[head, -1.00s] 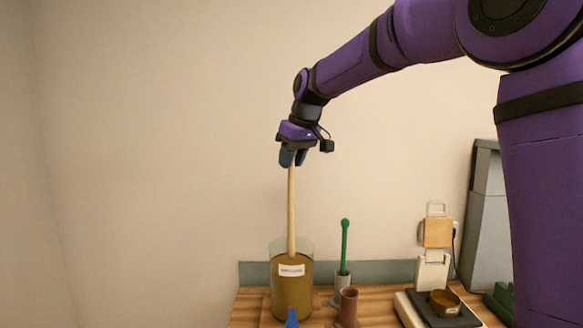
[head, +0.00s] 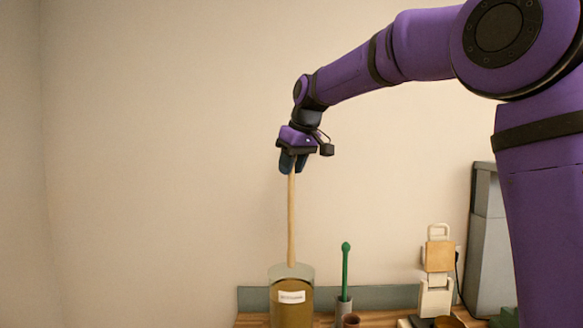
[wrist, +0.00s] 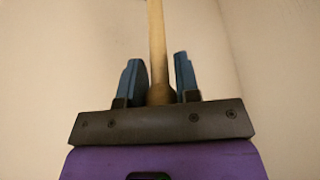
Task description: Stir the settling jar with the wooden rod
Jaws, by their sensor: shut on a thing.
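The settling jar (head: 291,315) is a clear jar of brown liquid with a white label, on the table at the bottom of the head view. The pale wooden rod (head: 291,220) stands nearly upright above it. Its lower end is at the jar's rim; I cannot tell how far inside it is. My gripper (head: 292,168) is shut on the rod's upper end, well above the jar. In the wrist view, the rod (wrist: 157,45) runs between the two blue fingers of my gripper (wrist: 158,75). The jar does not show there.
Right of the jar are a green rod (head: 346,268) in a grey holder (head: 343,305) and a brown cup (head: 351,321). A cream stand (head: 436,290) and a grey cabinet (head: 487,245) are further right. The wall left of the jar is bare.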

